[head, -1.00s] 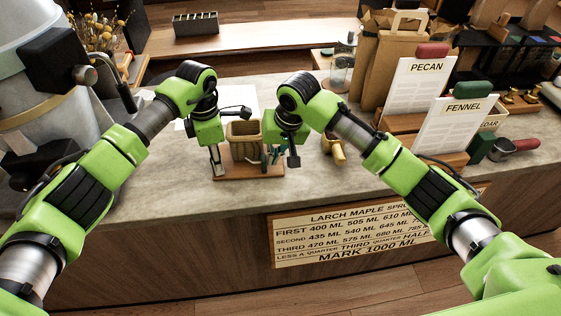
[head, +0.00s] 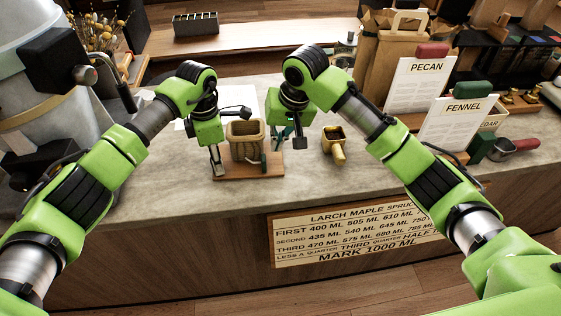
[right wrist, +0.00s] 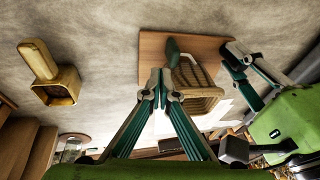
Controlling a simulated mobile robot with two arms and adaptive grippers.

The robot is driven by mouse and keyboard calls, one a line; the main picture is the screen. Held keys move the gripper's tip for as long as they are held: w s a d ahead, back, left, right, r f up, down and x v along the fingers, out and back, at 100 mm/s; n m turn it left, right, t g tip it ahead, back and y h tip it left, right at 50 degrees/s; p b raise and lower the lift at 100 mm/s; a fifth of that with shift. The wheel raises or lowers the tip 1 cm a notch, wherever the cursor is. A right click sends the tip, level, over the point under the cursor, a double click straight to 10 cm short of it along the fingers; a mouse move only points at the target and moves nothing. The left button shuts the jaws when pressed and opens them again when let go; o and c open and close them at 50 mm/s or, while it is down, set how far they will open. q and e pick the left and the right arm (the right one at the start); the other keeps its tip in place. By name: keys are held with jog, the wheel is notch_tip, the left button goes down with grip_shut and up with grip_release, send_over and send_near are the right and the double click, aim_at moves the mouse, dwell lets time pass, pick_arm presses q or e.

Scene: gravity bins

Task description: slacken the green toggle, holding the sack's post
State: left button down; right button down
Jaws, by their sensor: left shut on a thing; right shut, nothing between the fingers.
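The woven tan sack (head: 245,147) stands open on a small wooden board (head: 272,172); in the right wrist view it shows as a slatted shape (right wrist: 198,90). The green toggle (head: 263,161) is at the sack's front right side, and in the right wrist view (right wrist: 172,50) it lies just beyond my fingertips. My left gripper (head: 217,166) is shut at the board's left side, on the sack's post, which its fingers mostly hide. My right gripper (right wrist: 161,78) is shut and empty, behind and right of the sack; a gap from the toggle shows in the head view.
A brass scoop (head: 334,146) lies on the counter right of the board. The PECAN card (head: 417,84) and FENNEL card (head: 455,125) stand further right. A lettered sign (head: 350,232) is on the counter front. The counter right of the scoop is partly clear.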

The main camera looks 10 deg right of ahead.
dwell(0.3)
pick_arm(q)
jog(key=c, duration=1.7)
grip_release()
jog(key=shift+f, duration=0.1)
jog(key=shift+o, duration=0.3)
jog(key=o, duration=1.2)
jog(key=shift+c, duration=0.2)
jog(key=shift+r, duration=0.5)
jog(key=shift+r+p, duration=0.55)
jog(key=shift+r, duration=0.5)
